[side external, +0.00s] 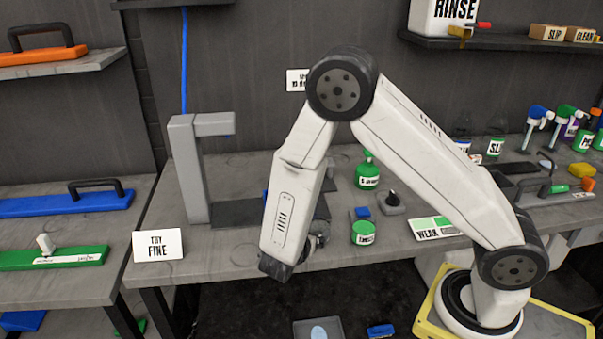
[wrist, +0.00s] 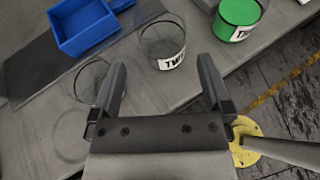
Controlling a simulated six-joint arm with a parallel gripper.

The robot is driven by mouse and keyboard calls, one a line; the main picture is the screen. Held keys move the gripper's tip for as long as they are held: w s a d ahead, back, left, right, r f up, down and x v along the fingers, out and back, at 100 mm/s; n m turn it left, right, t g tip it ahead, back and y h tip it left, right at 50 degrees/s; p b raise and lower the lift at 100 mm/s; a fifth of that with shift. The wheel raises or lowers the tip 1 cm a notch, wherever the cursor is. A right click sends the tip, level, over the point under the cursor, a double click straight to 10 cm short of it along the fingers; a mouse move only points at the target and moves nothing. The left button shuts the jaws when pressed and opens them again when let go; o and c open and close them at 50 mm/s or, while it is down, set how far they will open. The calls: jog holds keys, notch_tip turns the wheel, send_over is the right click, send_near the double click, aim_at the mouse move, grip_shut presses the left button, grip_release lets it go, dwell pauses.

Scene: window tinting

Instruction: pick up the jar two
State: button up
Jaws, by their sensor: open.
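In the wrist view, jar two (wrist: 162,45) is a clear, open-topped jar with a white label, of which the letters "TW" show. It stands upright on the grey bench, just beyond and between my fingertips. My gripper (wrist: 162,64) is open and empty, with one finger on each side of the line to the jar. In the side external view, my gripper (side external: 284,268) hangs low at the bench's front edge. Jar two is hard to make out there, largely hidden by my arm.
Another clear jar (wrist: 92,82) stands close beside my left finger. A green-filled jar (wrist: 238,14) stands to the right of jar two. A blue bin (wrist: 83,26) lies behind. The bench (side external: 210,258) has a "TRY FINE" card (side external: 158,245) at its left front.

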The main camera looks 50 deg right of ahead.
aim_at(319, 223)
jog(key=shift+x, duration=1.3)
jog(key=shift+d, duration=0.1)
jog(key=shift+f+x, duration=0.2)
jog(key=shift+x, duration=2.3)
jog(key=shift+s, duration=0.1)
jog(key=c, duration=1)
jog(key=shift+r, duration=0.2)
jog(key=shift+c, duration=0.2)
jog(key=shift+r, duration=4.8)
